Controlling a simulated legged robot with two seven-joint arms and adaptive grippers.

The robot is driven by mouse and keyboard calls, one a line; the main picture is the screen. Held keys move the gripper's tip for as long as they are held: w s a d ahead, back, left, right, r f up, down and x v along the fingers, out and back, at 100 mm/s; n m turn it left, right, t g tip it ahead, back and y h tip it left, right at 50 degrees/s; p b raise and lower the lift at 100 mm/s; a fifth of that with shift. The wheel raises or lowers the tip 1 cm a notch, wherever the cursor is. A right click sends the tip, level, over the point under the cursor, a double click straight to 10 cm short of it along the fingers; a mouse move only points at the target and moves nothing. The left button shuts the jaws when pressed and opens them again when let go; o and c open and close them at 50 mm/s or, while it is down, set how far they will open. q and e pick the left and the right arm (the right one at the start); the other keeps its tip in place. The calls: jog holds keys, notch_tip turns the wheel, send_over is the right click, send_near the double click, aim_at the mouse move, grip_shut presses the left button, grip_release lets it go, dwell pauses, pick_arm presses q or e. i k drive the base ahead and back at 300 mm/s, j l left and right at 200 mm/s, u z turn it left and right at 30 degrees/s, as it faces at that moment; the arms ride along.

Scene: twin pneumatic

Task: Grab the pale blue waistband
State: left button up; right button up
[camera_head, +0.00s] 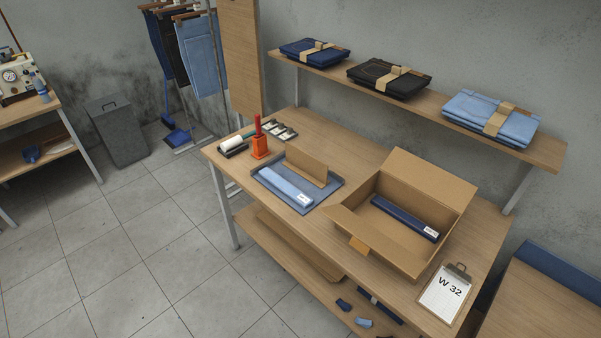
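The pale blue waistband (286,186) is a long flat strip with a small white label at its right end. It lies in a shallow grey-blue tray (325,198) on the wooden workbench, in front of an upright brown cardboard piece (307,166). A dark navy waistband (404,217) with a white label lies inside the open cardboard box (385,246) to the right. Neither of my grippers shows in the head view.
An orange holder (260,147) with red-handled items stands left of the tray. A clipboard (445,293) reading "W 32" lies at the bench's right. Folded jeans (488,118) sit on the shelf above. The bench (345,140) is bare behind the tray.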

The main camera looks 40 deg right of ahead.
aim_at(291, 190)
jog(key=i+j+z, duration=0.1)
jog(key=i+z, duration=0.15)
jog(key=z, duration=0.2)
jog(key=i+j+z, duration=0.15)
jog(key=z, duration=0.3)
jog(key=i+j+z, duration=0.25)
jog(key=z, duration=0.2)
jog(key=i+j+z, duration=0.15)
jog(key=j+z, duration=0.15)
jog(key=z, duration=0.15)
jog(key=i+j+z, duration=0.1)
jog(key=j+z, duration=0.3)
jog(key=l, duration=0.1)
